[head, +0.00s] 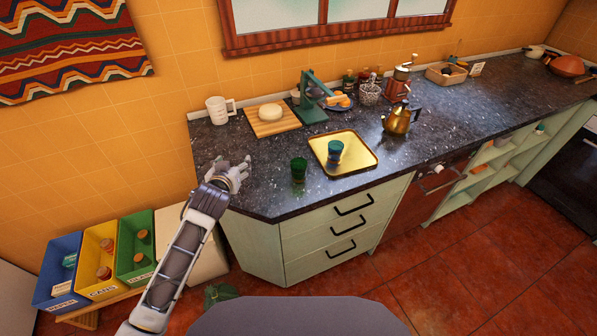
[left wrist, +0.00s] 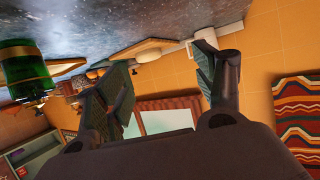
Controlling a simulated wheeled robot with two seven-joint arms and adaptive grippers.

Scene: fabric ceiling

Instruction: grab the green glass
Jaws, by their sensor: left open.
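The green glass (head: 299,169) stands upright on the dark countertop (head: 260,197), near its front edge and left of the gold tray (head: 317,148). My left gripper (head: 243,167) is open and empty over the counter, to the left of the glass and apart from it. In the left wrist view, which is turned upside down, the green glass (left wrist: 24,70) is at the left edge, partly cut off, outside the spread fingers of my left gripper (left wrist: 165,75). My right gripper is not in view.
A blue-green glass (head: 335,150) stands on the gold tray. Behind are a white mug (head: 219,109), a wooden board (head: 270,122) with a pale round item, and a green press (head: 311,100). A brass teapot (head: 398,121) stands to the right. Sorting bins (head: 100,258) are below left.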

